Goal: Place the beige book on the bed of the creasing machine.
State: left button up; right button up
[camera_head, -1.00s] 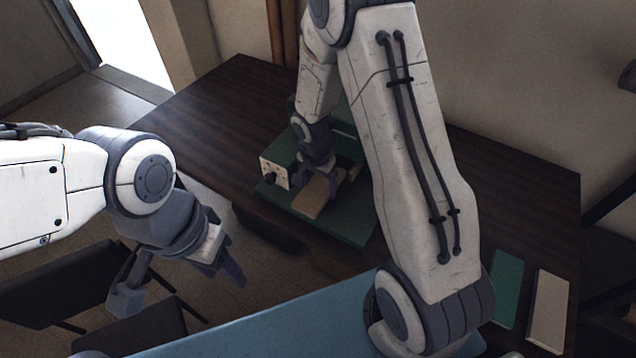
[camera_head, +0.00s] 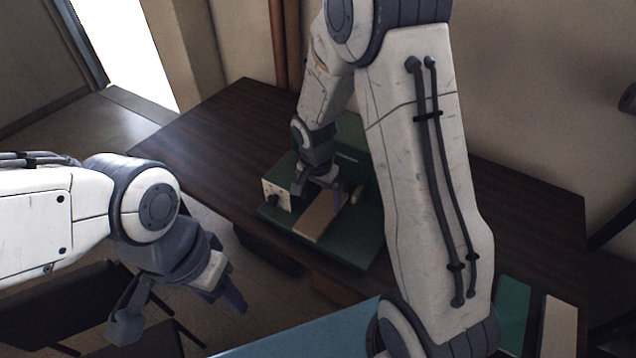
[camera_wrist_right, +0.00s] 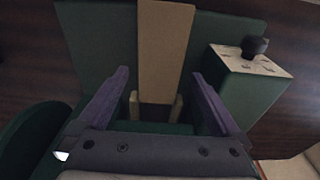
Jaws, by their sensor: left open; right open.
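The beige book (camera_head: 318,217) lies flat on the green bed (camera_head: 352,245) of the creasing machine. The right wrist view shows it as a long tan strip (camera_wrist_right: 164,45) running over the green bed (camera_wrist_right: 88,35). My right gripper (camera_head: 328,190) is at the book's far end. In the right wrist view its two fingers (camera_wrist_right: 160,75) are open, one on each side of the book, with gaps between. My left gripper (camera_head: 232,285) is open and empty, off to the left in front of the table.
The machine's pale control panel (camera_head: 276,194) with a black knob (camera_wrist_right: 255,46) stands beside the bed. A green book (camera_head: 513,308) and a pale book (camera_head: 560,325) lie at the table's right. The dark wooden table (camera_head: 215,130) is clear at the far left.

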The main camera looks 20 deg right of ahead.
aim_at(318, 215)
notch_tip(318, 215, up, 7)
jog(key=s+a+r+n, duration=0.2)
jog(key=s+a+n, duration=0.2)
jog(key=s+n, duration=0.2)
jog(key=s+a+r+n+y, duration=0.1)
jog(key=s+a+r+n, duration=0.1)
jog(key=s+a+n, duration=0.3)
jog(key=s+a+r+n+y, duration=0.1)
jog(key=s+a+n, duration=0.4)
jog(key=s, duration=0.7)
jog(key=shift+s+r+n+g+b, duration=0.2)
jog(key=shift+r+n+g+b, duration=0.3)
jog(key=shift+n, duration=0.4)
